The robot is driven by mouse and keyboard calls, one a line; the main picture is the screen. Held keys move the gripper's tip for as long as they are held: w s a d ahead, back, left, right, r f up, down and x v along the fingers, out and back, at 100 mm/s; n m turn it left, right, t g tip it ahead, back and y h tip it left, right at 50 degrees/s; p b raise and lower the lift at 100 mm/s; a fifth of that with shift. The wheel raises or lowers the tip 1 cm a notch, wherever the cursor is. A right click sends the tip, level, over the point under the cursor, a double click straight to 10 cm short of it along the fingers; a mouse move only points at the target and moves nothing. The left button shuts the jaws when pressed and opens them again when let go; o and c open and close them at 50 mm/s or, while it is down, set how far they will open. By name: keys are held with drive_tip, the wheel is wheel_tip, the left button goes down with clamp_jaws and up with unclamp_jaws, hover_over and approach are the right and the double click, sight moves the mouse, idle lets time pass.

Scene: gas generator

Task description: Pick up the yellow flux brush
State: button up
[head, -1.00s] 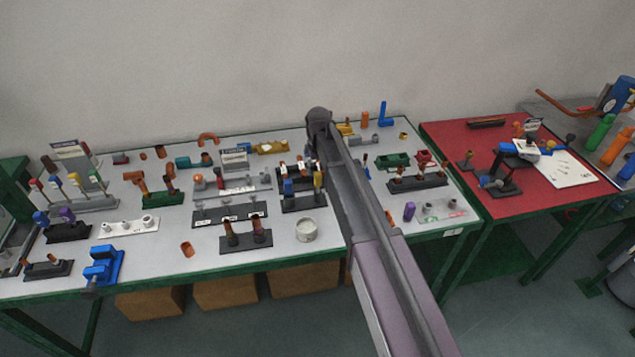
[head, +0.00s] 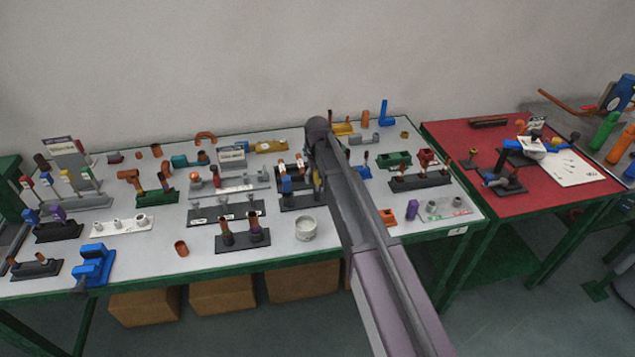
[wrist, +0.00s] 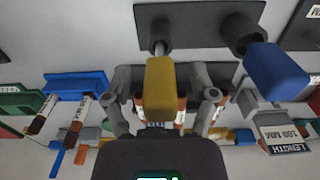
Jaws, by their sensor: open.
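The yellow flux brush (wrist: 160,85) shows in the wrist view as a yellow handle with a thin grey stem, which reaches toward a dark holder (wrist: 185,28). My gripper (wrist: 161,98) is open, with one finger on each side of the yellow handle. Gaps show between the handle and the fingers. In the head view a small part of the yellow brush (head: 317,182) shows beside my arm, which hides the rest and my gripper. A blue-handled brush (wrist: 275,70) stands at the same holder, to the right in the wrist view.
The grey table (head: 345,258) is crowded with holders and parts. A white tin (head: 306,229) and a black stand with two brown-topped pieces (head: 242,238) are in front of the brush holder. A red table (head: 540,190) adjoins on the right. Bare tabletop shows near the front edge.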

idle(0.5)
clamp_jaws()
